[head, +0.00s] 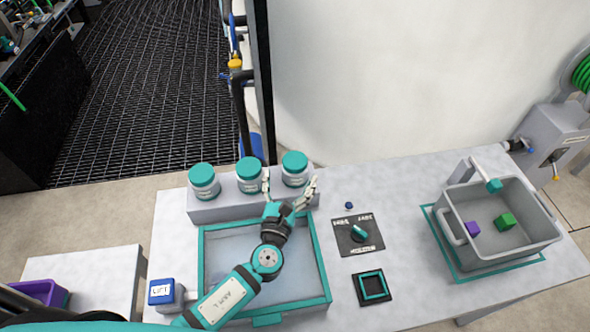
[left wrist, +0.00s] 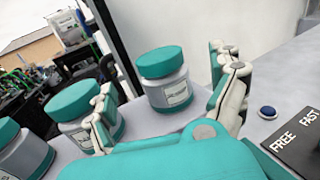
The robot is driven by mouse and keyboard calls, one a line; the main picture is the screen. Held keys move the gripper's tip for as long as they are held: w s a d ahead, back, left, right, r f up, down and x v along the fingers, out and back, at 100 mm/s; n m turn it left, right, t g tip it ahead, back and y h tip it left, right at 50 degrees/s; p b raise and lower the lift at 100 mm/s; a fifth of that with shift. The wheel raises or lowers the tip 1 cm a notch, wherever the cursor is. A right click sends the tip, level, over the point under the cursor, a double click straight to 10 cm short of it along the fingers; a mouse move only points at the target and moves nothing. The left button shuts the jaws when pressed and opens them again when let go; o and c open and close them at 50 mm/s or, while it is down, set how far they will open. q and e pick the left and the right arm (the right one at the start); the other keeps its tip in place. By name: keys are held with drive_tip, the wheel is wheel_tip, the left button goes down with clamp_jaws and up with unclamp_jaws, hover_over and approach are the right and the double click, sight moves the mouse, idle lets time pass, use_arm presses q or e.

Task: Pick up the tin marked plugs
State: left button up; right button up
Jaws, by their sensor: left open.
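Three grey tins with teal lids stand upright in a row on a grey raised block (head: 225,210): a left tin (head: 204,185), a middle tin (head: 249,178) and a right tin (head: 294,172). Their labels are too small and blurred to read, so I cannot tell which is marked plugs. My left gripper (head: 291,180) is open, its fingers spread in front of the right tin. In the left wrist view the right tin (left wrist: 168,88) shows between the fingers, with a gap to each; the middle tin (left wrist: 90,128) is partly behind the left finger. My right gripper is not in view.
A teal-framed tray (head: 318,262) lies under my left arm. Right of it are a black dial panel (head: 345,246), a blue button (head: 349,205) and a small black square frame (head: 361,290). A grey tote (head: 467,258) holds a purple and a green block.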

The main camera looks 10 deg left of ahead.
sight(292, 172)
use_arm(q)
drive_tip(key=w, duration=0.5)
drive_tip(key=shift+w, duration=0.35)
drive_tip(key=shift+s, duration=0.1)
drive_tip(key=c, duration=1.3)
drive_tip(key=shift+r+p, duration=0.15)
drive_tip(key=shift+p, duration=0.15)
drive_tip(key=shift+c, duration=0.2)
